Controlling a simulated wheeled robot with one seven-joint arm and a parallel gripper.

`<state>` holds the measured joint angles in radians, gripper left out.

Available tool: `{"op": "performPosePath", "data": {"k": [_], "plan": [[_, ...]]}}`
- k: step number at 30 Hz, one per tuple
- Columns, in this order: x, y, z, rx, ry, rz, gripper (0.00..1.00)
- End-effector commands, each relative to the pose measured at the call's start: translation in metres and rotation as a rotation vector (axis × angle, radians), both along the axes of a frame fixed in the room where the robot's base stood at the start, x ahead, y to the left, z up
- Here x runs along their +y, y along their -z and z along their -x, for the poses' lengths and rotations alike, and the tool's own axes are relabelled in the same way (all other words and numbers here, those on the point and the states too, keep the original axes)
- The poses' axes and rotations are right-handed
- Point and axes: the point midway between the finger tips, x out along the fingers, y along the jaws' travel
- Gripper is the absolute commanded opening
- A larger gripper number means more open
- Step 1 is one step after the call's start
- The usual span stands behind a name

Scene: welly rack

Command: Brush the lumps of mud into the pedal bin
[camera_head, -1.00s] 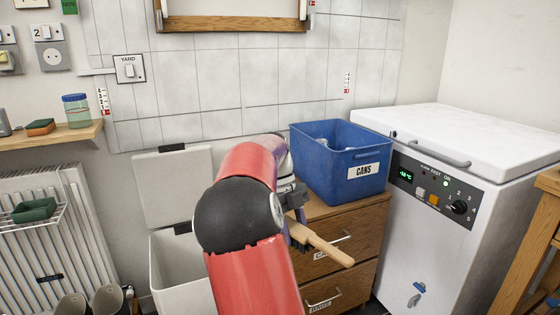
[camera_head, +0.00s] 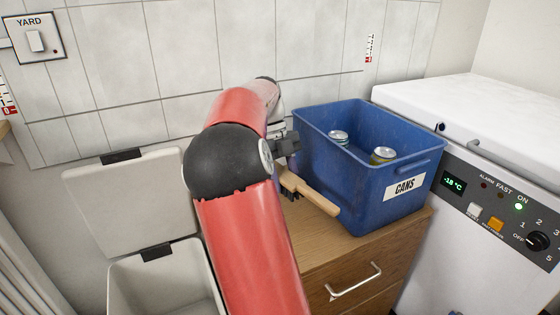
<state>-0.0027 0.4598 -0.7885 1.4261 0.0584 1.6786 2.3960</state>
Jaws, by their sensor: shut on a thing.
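My gripper (camera_head: 284,160) is shut on a wooden-handled brush (camera_head: 315,197). No lumps of mud show; the cabinet top behind my arm is hidden.
A blue CANS crate (camera_head: 405,213) holding cans stands on the wooden drawer cabinet (camera_head: 340,265), close right of my gripper. A white chest freezer (camera_head: 470,170) stands at the right. The tiled wall is close behind.

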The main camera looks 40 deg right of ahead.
Motion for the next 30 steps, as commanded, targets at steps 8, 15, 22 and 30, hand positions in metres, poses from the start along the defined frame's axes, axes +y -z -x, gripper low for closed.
{"op": "performPosePath", "data": {"k": [8, 15, 22, 30], "plan": [[0.0, 0.012, 0.0, 0.001, -0.001, 0.0, 0.13], [0.0, 0.046, 0.0, -0.001, -0.001, 0.001, 0.13], [0.0, 0.065, 0.0, -0.001, -0.001, 0.001, 0.13], [0.0, 0.073, 0.0, 0.0, -0.001, 0.0, 0.14]]}}
